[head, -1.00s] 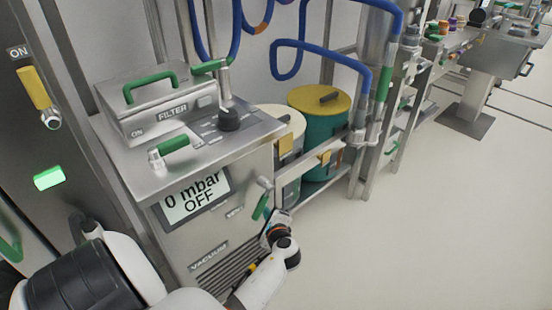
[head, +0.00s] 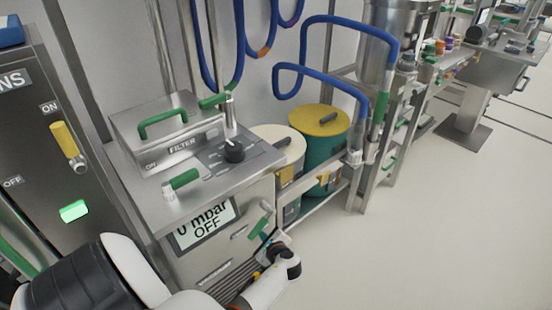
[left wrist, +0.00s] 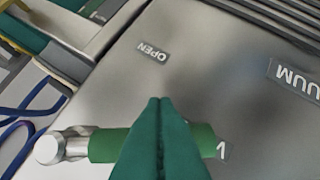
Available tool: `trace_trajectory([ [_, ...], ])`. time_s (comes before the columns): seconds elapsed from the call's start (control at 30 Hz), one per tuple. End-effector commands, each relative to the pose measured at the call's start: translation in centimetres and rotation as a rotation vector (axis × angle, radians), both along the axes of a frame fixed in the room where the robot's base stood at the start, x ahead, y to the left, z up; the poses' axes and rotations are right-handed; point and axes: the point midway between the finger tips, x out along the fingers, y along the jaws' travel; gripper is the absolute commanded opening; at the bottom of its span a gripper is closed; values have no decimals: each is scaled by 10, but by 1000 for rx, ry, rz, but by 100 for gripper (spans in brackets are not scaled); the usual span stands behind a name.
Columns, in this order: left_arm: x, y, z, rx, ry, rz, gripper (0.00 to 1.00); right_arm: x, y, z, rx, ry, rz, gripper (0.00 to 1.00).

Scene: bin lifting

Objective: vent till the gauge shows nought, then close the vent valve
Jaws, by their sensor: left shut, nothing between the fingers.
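The gauge display (head: 204,226) on the steel vacuum cabinet reads "0 mbar OFF". The vent valve is a lever with a green grip (head: 259,227) and metal pivot on the cabinet's front, right of the display. In the head view the grip slants down and left from its pivot. In the left wrist view the green lever (left wrist: 105,146) lies across the lower picture, pivot at left, beside the "OPEN" label (left wrist: 153,51). My left gripper (head: 268,245) is shut and empty at the lever; its fingers (left wrist: 160,103) cover part of the grip. Contact cannot be told. My right gripper is out of view.
A filter box (head: 168,135), a black knob (head: 233,151) and another green-handled valve (head: 180,181) sit on the cabinet top. The floor (head: 430,230) at right is clear.

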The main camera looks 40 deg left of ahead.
Motion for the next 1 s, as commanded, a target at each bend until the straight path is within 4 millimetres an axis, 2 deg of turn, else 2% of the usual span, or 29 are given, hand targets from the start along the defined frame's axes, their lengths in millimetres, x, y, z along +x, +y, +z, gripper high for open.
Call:
trace_trajectory([
  [0.03, -1, 2, 9, 5, 24, 2, 0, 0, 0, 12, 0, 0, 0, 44],
  [0.4, -12, 3, 30, 29, 306, 1, 0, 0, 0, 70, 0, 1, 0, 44],
  [0.6, -16, 3, 36, 38, 416, 1, 0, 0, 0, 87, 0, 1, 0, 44],
  [1.0, -18, 3, 42, 38, 426, 1, 0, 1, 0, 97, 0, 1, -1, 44],
])
